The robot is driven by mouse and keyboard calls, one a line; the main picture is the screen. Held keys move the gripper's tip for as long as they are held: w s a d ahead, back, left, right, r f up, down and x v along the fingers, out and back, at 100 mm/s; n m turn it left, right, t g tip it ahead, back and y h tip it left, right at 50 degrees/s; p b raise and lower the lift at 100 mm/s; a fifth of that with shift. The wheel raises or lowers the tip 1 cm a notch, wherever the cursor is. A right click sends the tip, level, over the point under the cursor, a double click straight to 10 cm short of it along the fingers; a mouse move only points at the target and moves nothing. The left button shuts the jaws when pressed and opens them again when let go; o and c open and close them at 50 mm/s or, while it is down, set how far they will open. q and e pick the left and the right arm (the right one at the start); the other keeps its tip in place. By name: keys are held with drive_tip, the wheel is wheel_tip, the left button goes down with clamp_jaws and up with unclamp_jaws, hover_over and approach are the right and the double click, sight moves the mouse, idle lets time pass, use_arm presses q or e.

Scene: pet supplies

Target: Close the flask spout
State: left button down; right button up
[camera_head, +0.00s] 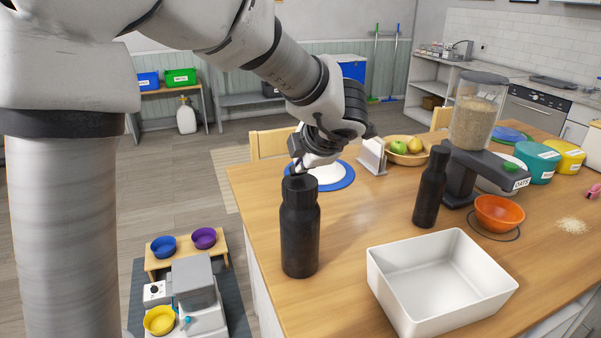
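A black flask (300,236) stands upright near the left edge of the wooden table. My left gripper (299,165) points down at the top of this flask, at or just above its cap. Its fingertips are small and dark against the cap, so I cannot tell how far apart they are or whether they touch the spout. The spout's position is not clear. A second black flask (430,188) stands upright farther right, apart from the gripper. My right gripper is not in view.
A white bin (384,290) stands right of the near flask on the table (345,230). Behind are a blue-rimmed plate (346,182), a white napkin holder (372,156) and a fruit bowl (405,158). An oats dispenser (472,125) and orange bowl (499,213) stand right.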

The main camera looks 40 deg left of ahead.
sight(299, 174)
use_arm(q)
drive_tip(key=f+t+y+b, duration=0.1)
drive_tip(key=y+b, duration=0.1)
drive_tip(key=b, duration=0.1)
drive_tip(key=d+f+t+y+b, duration=0.1)
drive_tip(key=y+b, duration=0.1)
drive_tip(key=s+d+f+t+y+b, duration=0.1)
drive_tip(key=b, duration=0.2)
drive_tip(key=shift+f+y+b, duration=0.35)
drive_tip(key=shift+f+y, duration=0.05)
drive_tip(key=shift+t+y+b, duration=0.4)
drive_tip(key=shift+y+b, duration=0.2)
drive_tip(key=shift+b, duration=0.25)
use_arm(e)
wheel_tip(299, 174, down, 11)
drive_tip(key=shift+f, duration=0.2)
use_arm(q)
drive_tip(key=c, duration=1.3)
unclamp_jaws()
drive_tip(key=shift+d, duration=0.1)
drive_tip(key=shift+c, duration=0.2)
drive_tip(key=shift+s, duration=0.1)
